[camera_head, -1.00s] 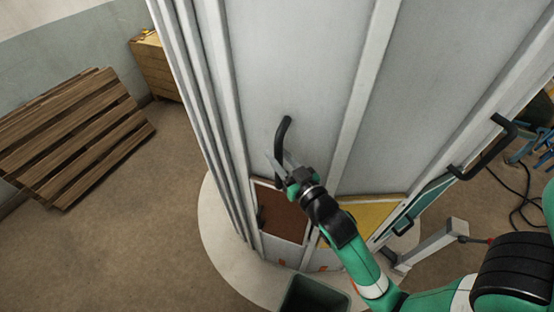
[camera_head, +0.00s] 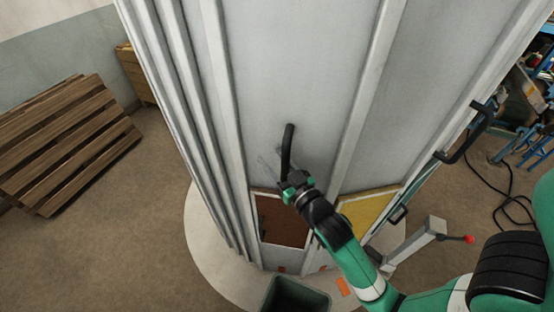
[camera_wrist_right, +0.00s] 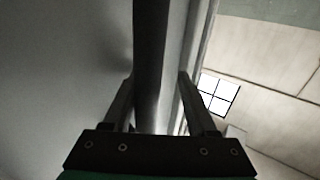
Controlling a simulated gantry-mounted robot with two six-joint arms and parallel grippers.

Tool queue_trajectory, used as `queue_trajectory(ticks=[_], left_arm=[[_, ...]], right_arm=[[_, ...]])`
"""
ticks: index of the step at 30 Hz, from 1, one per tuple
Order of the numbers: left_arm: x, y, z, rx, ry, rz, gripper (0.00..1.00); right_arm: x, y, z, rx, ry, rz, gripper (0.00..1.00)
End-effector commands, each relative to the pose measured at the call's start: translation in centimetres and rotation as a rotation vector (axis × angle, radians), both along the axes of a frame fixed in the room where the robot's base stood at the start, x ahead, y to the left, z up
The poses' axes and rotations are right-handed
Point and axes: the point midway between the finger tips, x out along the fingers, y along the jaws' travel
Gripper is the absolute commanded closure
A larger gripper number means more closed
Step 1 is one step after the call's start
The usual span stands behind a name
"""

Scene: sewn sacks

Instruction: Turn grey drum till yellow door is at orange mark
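The tall grey drum (camera_head: 300,70) fills the middle of the head view. It has a brown door (camera_head: 284,222) low on its front and a yellow door (camera_head: 365,212) to the right of that. An orange mark (camera_head: 344,287) lies on the pale base, below and left of the yellow door. My right gripper (camera_head: 276,160) is at a black upright handle (camera_head: 288,145) above the brown door. In the right wrist view its two fingers stand apart on either side of the handle (camera_wrist_right: 150,60), with a gap on the right side. My left gripper is out of view.
A dark green bin (camera_head: 295,292) stands at the drum's foot. A grey post with a red-knobbed lever (camera_head: 468,239) stands at the right, near another black handle (camera_head: 470,130).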

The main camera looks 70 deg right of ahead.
Motion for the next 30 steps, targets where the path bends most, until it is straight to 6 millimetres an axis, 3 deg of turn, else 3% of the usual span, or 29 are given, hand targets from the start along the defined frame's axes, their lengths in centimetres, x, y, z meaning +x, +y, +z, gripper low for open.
queue_trajectory(ticks=[8, 15, 21, 30], left_arm=[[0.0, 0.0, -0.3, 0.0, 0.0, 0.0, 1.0], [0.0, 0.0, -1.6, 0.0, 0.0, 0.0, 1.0], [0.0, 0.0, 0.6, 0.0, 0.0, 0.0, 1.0], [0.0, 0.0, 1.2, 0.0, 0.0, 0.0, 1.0]], right_arm=[[-0.7, 0.4, -0.2, 0.0, 0.001, -0.001, 0.43], [-5.0, 3.4, -0.4, -0.001, 0.003, 0.003, 0.43], [-8.1, 5.6, 0.2, 0.003, 0.008, 0.0, 0.43], [-9.5, 6.5, 0.0, -0.001, -0.001, 0.001, 0.43]])
